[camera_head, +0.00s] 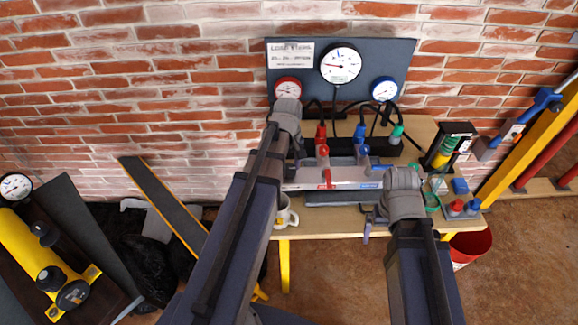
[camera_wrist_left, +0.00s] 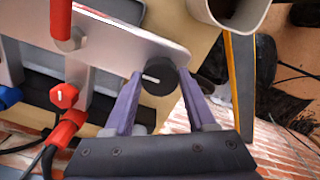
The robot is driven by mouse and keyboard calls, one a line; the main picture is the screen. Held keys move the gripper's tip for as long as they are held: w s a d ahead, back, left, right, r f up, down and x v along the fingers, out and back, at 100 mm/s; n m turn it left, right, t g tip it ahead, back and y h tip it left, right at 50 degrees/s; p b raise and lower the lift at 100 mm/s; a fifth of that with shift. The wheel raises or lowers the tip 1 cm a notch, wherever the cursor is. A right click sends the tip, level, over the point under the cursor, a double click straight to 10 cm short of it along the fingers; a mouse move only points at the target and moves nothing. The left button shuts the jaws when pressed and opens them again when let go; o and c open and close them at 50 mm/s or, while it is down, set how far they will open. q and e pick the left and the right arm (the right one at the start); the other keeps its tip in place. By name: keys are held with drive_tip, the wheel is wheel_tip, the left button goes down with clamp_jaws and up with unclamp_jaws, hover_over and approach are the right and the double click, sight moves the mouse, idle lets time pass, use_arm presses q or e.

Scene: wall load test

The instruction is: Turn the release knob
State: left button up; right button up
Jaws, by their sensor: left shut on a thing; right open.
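The release knob (camera_wrist_left: 157,78) is a round black knob with a white pointer line, on the end of a grey metal plate (camera_wrist_left: 140,45) in the left wrist view. My left gripper (camera_wrist_left: 160,75) has its two purple fingers on either side of the knob and is shut on it. In the head view my left arm hides the knob and most of that gripper. The plate also shows in the head view (camera_head: 345,172), with red and blue handles above it.
A gauge board (camera_head: 300,65) hangs on the brick wall behind the bench (camera_head: 310,222). A white mug (camera_wrist_left: 228,10) stands near the knob. Red and blue fittings with hoses crowd the plate's rear. A red bucket (camera_head: 470,246) stands on the floor to the right.

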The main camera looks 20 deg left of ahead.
sight(289, 169)
use_arm(q)
drive_tip(key=o, duration=1.4)
drive_tip(key=shift+c, duration=0.2)
drive_tip(key=shift+r, duration=0.15)
wheel_tip(289, 169, up, 8)
drive_tip(key=p, duration=0.8)
drive_tip(key=shift+f, duration=0.2)
drive_tip(key=shift+f, duration=0.2)
wheel_tip(289, 169, down, 8)
drive_tip(key=b, duration=0.8)
drive_tip(key=shift+r, duration=0.2)
